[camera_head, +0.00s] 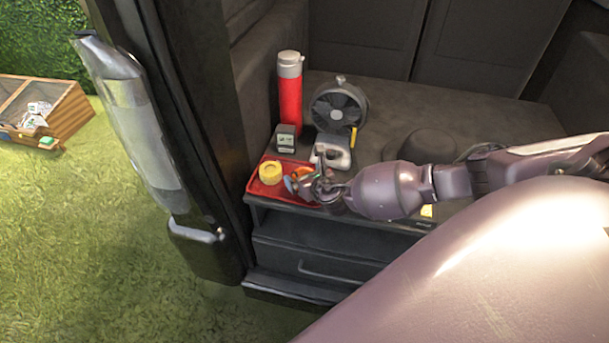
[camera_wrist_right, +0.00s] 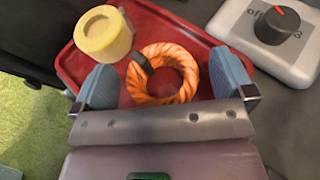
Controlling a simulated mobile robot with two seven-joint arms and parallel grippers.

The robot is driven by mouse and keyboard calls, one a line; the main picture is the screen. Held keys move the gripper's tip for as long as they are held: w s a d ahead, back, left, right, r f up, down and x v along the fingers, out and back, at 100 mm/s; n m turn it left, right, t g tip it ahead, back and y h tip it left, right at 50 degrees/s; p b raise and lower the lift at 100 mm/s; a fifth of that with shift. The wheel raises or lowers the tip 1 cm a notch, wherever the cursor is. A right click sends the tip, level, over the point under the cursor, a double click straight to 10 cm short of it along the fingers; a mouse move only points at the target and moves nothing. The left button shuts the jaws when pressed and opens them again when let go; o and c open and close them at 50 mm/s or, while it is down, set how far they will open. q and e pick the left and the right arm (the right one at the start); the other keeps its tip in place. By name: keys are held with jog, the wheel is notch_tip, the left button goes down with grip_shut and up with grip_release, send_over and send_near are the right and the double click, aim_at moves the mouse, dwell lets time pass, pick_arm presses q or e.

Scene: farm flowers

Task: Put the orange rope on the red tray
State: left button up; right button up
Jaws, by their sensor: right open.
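The red tray (camera_head: 258,189) sits at the front left of the dark shelf; it also shows in the right wrist view (camera_wrist_right: 77,64). The orange rope (camera_wrist_right: 183,97) is a coiled ring lying over the tray in the right wrist view; in the head view it is mostly hidden by my gripper (camera_head: 300,172). My right gripper (camera_wrist_right: 165,88) is open, with one blue-grey finger on each side of the rope ring. The rope does not appear clamped. Whether it touches the tray fully is hard to tell. My left gripper is in neither view.
A yellow round object (camera_head: 271,172) is on the tray. Behind stand a red flask (camera_head: 289,95), a small box (camera_head: 286,138), a fan (camera_head: 339,106) and a pale device with a knob (camera_head: 332,152). A dark hat (camera_head: 420,146) lies right. A door frame bounds the left.

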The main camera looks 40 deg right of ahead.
jog(key=p+v, duration=0.2)
jog(key=v, duration=0.8)
jog(key=shift+s+r, duration=0.25)
jog(key=shift+s, duration=0.35)
jog(key=s+a+f+m+g+y, duration=0.3)
jog(key=s+a+f+m, duration=0.2)
jog(key=s+a+m, duration=0.65)
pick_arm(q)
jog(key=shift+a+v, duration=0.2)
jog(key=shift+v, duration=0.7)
pick_arm(e)
jog(key=s+d+m, duration=0.1)
jog(key=s+m, duration=0.2)
jog(key=m, duration=0.8)
jog(key=s+d+m+h, duration=0.1)
jog(key=s+m, duration=0.3)
jog(key=m, duration=0.7)
jog(key=shift+s+r+t+h, duration=0.3)
jog(key=shift+r+t, duration=0.1)
jog(key=shift+r, duration=0.1)
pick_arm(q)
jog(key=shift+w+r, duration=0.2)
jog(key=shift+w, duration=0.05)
pick_arm(e)
jog(key=shift+d, duration=0.1)
